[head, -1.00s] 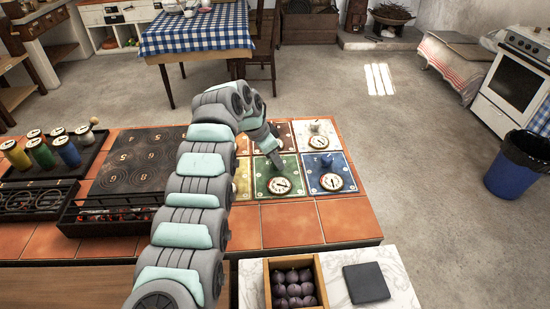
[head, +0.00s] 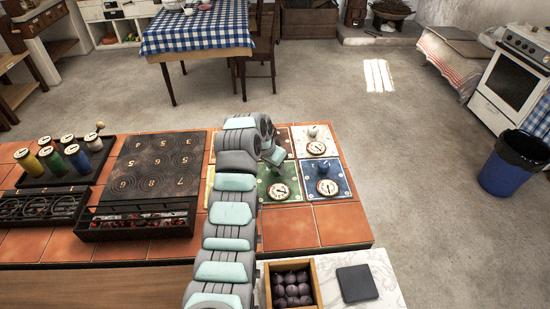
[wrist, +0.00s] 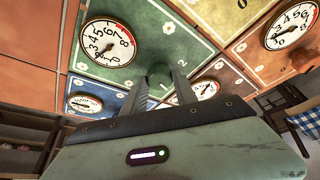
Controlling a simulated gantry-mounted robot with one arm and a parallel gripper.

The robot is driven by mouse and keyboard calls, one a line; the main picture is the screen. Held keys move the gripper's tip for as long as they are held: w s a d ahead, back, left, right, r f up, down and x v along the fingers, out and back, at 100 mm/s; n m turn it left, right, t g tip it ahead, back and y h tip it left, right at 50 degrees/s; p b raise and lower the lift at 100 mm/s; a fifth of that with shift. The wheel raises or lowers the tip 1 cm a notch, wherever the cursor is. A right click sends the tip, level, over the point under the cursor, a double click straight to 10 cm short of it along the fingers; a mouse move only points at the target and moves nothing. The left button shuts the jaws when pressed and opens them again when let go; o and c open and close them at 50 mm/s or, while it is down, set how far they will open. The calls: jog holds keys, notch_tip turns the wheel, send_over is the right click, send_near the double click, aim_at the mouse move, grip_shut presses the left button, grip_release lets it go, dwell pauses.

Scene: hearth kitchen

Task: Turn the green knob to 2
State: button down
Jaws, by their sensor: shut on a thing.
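The green panel (head: 264,190) lies among the coloured panels on the tiled counter, with a round dial (head: 280,192) on it. In the wrist view the green panel (wrist: 137,42) fills the upper middle, with its white dial (wrist: 106,42) at upper left. My gripper (wrist: 159,80) is shut on the green knob (wrist: 158,71), one finger on each side. The figures 1 and 2 show on the panel near the knob. I cannot tell the knob's exact setting. In the head view my arm and gripper (head: 275,157) hide the knob.
The blue panel (head: 343,184) with its own dial and knob lies to the right, and a white panel (head: 328,133) behind it. A black numbered board (head: 155,165) and a tray of coloured cylinders (head: 62,158) stand left. A crate of dark round fruit (head: 314,282) is in front.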

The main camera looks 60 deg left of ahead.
jog(key=n+p, duration=0.2)
jog(key=p, duration=0.1)
jog(key=n+y+p, duration=0.1)
jog(key=shift+w+d+r+n+g, duration=0.2)
jog(key=shift+d+n+g, duration=0.1)
jog(key=shift+g, duration=0.1)
jog(key=n+g+y+p, duration=0.1)
jog(key=n+p, duration=0.2)
jog(key=shift+a+n, duration=0.1)
jog(key=shift+n, duration=0.2)
jog(key=n, duration=0.1)
jog(key=n+g, duration=0.1)
jog(key=shift+w+f+n, duration=0.15)
jog(key=shift+f+n, duration=0.1)
jog(key=shift+n, duration=0.15)
jog(key=shift+f+n+g+b, duration=0.1)
jog(key=shift+n+g+b, duration=0.2)
jog(key=shift+n+b, duration=0.35)
jog(key=shift+n+g+b, duration=0.3)
jog(key=shift+n+b, duration=0.4)
jog(key=shift+n, duration=0.05)
jog(key=c, duration=1)
grip_release()
